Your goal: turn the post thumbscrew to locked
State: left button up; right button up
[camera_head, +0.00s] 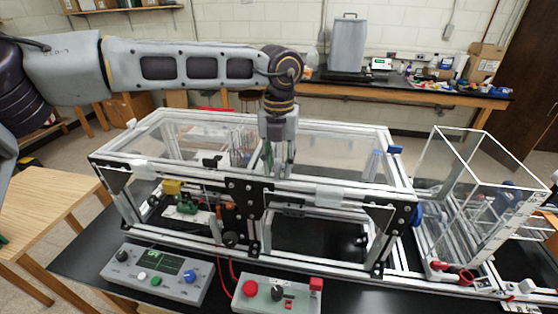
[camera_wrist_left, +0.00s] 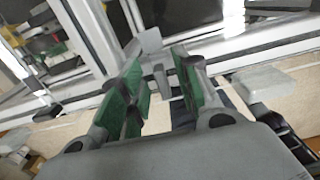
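The extrusion frame (camera_head: 345,200) stands on the black table, with clear panels and black corner brackets. My left gripper (camera_head: 279,168) points down at the frame's upper rails near the middle. In the left wrist view my left gripper (camera_wrist_left: 163,92) has its green-padded fingers apart, with a small grey piece (camera_wrist_left: 160,80) showing in the gap; I cannot tell whether it touches a finger. A blue knob (camera_head: 417,215) sits at the frame's right front post, and a blue piece (camera_head: 395,150) is at the upper right corner. I cannot tell which part is the post thumbscrew.
A grey control box with a screen (camera_head: 155,273) and a box with a red button (camera_head: 276,292) stand in front of the frame. A clear-walled enclosure (camera_head: 478,185) stands at the right. A wooden table (camera_head: 40,205) is at the left.

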pick_arm(q)
grip_shut()
